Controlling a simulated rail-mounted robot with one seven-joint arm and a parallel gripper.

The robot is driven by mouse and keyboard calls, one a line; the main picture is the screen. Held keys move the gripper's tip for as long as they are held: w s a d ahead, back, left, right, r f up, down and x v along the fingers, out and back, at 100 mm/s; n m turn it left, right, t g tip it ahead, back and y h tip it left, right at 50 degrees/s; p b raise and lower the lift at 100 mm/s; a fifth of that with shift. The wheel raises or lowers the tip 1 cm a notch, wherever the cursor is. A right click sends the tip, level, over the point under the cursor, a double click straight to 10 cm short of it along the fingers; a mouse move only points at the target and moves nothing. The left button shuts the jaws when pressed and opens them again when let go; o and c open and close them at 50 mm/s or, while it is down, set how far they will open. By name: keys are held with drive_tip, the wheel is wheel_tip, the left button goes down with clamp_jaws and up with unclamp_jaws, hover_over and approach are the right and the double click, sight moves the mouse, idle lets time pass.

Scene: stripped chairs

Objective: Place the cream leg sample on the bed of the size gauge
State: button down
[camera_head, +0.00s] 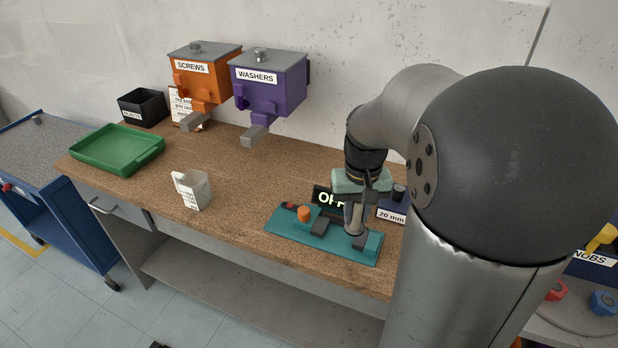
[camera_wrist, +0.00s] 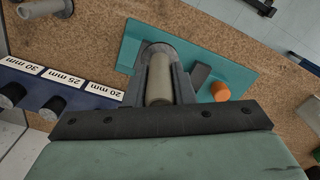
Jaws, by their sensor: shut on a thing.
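The cream leg sample (camera_wrist: 159,82) is a pale cylinder seen between my fingers in the wrist view. My gripper (camera_wrist: 160,68) is shut on it, over the teal size gauge (camera_wrist: 245,79). In the head view, my gripper (camera_head: 357,213) points down at the right part of the gauge (camera_head: 338,250). The gauge has grey blocks, an orange knob (camera_head: 304,213) and a dark display (camera_head: 323,198), partly hidden by my gripper. I cannot tell whether the sample touches the bed.
A dark blue rack (camera_wrist: 62,88) labelled 20, 25 and 30 mm stands close beside the gauge. Orange (camera_head: 205,80) and purple (camera_head: 268,84) dispensers hang behind. The bench between cup and gauge is clear.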

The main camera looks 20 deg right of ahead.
drive_tip(key=w+f, duration=0.4)
drive_tip(key=f, duration=0.1)
drive_tip(key=shift+w+f+p, duration=0.25)
drive_tip(key=shift+w+p, duration=0.15)
drive_tip(key=shift+w+f, duration=0.15)
drive_tip(key=shift+f, duration=0.75)
drive_tip(key=shift+w+f, duration=0.1)
drive_tip(key=shift+f, duration=0.8)
drive_tip(key=shift+f, duration=0.2)
drive_tip(key=c, duration=1.2)
unclamp_jaws()
drive_tip(key=shift+c, duration=0.2)
drive_tip(key=shift+r, duration=0.15)
